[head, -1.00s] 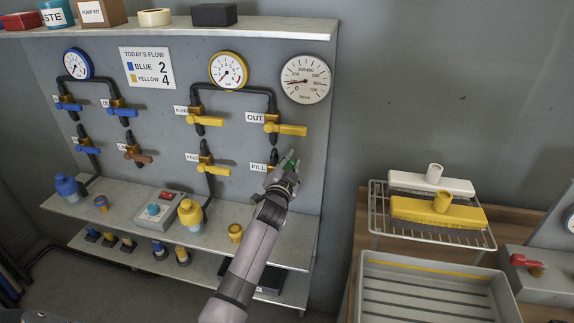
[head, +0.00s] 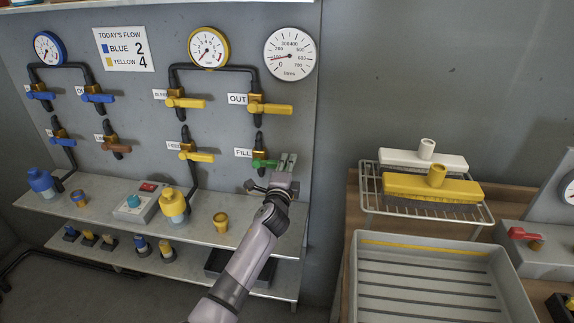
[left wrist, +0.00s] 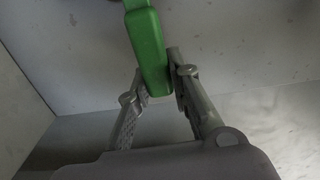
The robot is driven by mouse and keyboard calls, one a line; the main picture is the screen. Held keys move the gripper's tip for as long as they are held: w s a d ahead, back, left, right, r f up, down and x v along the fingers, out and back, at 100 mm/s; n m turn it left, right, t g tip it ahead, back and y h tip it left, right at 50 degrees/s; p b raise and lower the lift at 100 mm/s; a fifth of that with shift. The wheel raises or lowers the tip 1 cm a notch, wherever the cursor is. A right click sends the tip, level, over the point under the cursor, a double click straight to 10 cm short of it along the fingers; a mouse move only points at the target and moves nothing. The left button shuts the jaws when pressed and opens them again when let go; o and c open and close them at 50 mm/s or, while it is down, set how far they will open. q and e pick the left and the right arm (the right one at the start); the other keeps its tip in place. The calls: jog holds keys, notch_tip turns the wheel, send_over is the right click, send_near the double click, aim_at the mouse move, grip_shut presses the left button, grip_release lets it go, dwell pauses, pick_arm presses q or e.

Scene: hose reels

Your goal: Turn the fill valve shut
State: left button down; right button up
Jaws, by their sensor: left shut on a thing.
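The fill valve's green handle (head: 264,163) is on the grey panel, just right of the FILL label (head: 243,153). It sticks out to the right, roughly level, across the upright pipe. My left gripper (head: 287,160) is at the handle's outer end, with its fingers on either side of it. In the left wrist view the green handle (left wrist: 148,45) runs down between the two fingers (left wrist: 157,88), and the gripper is shut on it. The fingers hide the handle's tip in the head view. My right gripper is not in view.
The yellow OUT valve handle (head: 270,109) is just above, and the yellow FEED handle (head: 197,156) is to the left. A shelf (head: 125,209) with caps and fittings lies below. A wire rack (head: 368,190) with brushes and a grey tray (head: 425,295) stand at the right.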

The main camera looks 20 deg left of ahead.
pick_arm(q)
jog(key=shift+d+f+m, duration=0.1)
jog(key=shift+f+m, duration=0.3)
jog(key=shift+f, duration=0.05)
jog(key=c, duration=1.4)
grip_release()
jog(key=shift+c, duration=0.2)
jog(key=shift+r, duration=0.1)
jog(key=v, duration=1.2)
jog(key=shift+s, duration=0.1)
